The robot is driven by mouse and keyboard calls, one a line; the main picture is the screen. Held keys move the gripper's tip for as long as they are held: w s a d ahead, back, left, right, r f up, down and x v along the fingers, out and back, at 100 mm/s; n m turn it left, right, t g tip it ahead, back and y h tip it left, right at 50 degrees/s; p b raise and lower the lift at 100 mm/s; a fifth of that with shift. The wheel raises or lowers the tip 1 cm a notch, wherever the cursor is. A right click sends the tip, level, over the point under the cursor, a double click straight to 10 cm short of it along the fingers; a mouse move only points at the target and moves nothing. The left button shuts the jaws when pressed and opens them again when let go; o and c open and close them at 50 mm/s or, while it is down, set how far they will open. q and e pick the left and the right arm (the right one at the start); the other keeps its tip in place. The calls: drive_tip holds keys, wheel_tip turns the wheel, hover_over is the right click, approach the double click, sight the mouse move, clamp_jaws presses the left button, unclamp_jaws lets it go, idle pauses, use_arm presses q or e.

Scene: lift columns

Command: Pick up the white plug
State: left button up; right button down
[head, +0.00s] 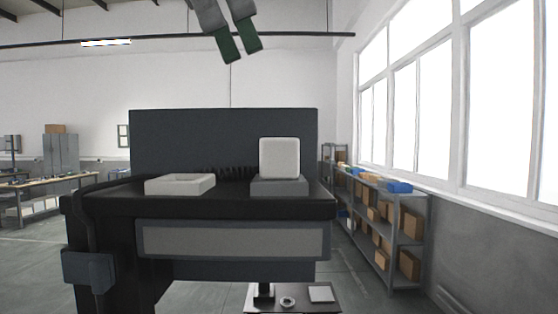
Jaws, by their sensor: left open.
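The white plug (279,158) appears to be the pale block with rounded corners, standing upright on a dark grey base (279,187) at the right of the black workbench (225,206). I cannot tell whether it sits in the base or only on it. My left gripper (241,54) hangs at the top of the view, with dark green fingertips pointing down. Its fingers are apart and nothing is between them. It is well above the plug in the picture and slightly to its left. My right gripper is not in view.
A shallow white tray (180,184) lies on the bench left of the base. A dark upright panel (225,137) stands behind. Shelving (390,225) stands at right. The space above the plug looks clear.

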sight(279, 141)
use_arm(q)
drive_tip(key=shift+w+f, duration=0.1)
drive_tip(key=shift+x, duration=0.75)
drive_tip(key=shift+d, duration=0.15)
drive_tip(key=shift+d+f, duration=0.1)
drive_tip(key=shift+f, duration=0.5)
drive_tip(key=shift+x, duration=2.75)
drive_tip(key=shift+d+f, duration=0.1)
drive_tip(key=shift+x, duration=2.55)
drive_tip(key=shift+s, duration=0.2)
drive_tip(key=c, duration=1)
